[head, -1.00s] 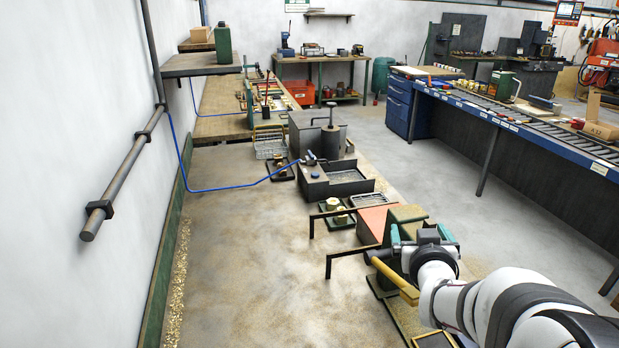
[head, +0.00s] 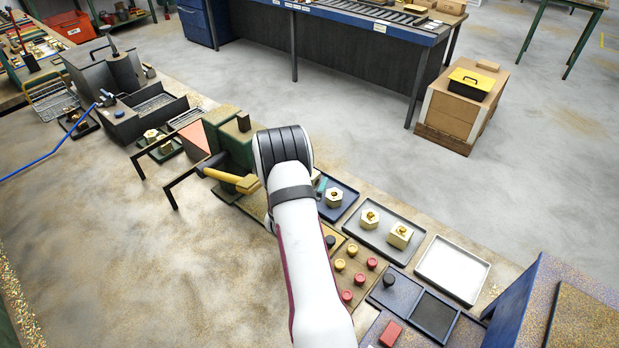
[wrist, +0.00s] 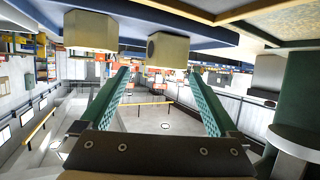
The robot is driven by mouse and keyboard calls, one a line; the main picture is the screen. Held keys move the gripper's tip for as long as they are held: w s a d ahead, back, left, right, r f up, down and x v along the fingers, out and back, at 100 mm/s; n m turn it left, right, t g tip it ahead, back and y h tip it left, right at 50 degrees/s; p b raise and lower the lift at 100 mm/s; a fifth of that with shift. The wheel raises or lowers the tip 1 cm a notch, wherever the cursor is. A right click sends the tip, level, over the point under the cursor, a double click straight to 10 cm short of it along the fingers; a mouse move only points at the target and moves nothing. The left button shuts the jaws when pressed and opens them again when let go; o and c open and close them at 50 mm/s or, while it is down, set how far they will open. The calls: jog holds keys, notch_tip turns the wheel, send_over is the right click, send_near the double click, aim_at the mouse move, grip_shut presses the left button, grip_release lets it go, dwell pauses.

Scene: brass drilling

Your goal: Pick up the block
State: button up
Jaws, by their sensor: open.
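In the head view, a brass hexagonal block (head: 333,197) sits in a dark blue tray (head: 349,188). Two more brass blocks, one (head: 369,217) nearer the blue tray and one (head: 400,235) to its right, sit in a grey tray (head: 388,255). I cannot tell which one the task means. My gripper is mostly hidden behind my arm, with a teal bit showing beside the blue tray. In the wrist view, my gripper (wrist: 159,72) has its teal fingers wide apart and empty. Two brass blocks (wrist: 90,30) (wrist: 167,48) show at the top, near the fingertips but apart from them.
An empty white tray (head: 452,270) lies right of the grey tray. A panel of red and yellow buttons (head: 357,264) lies nearer me.

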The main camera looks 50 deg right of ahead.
jog(key=x, duration=0.5)
jog(key=shift+w, duration=0.25)
jog(key=shift+r, duration=0.1)
grip_shut()
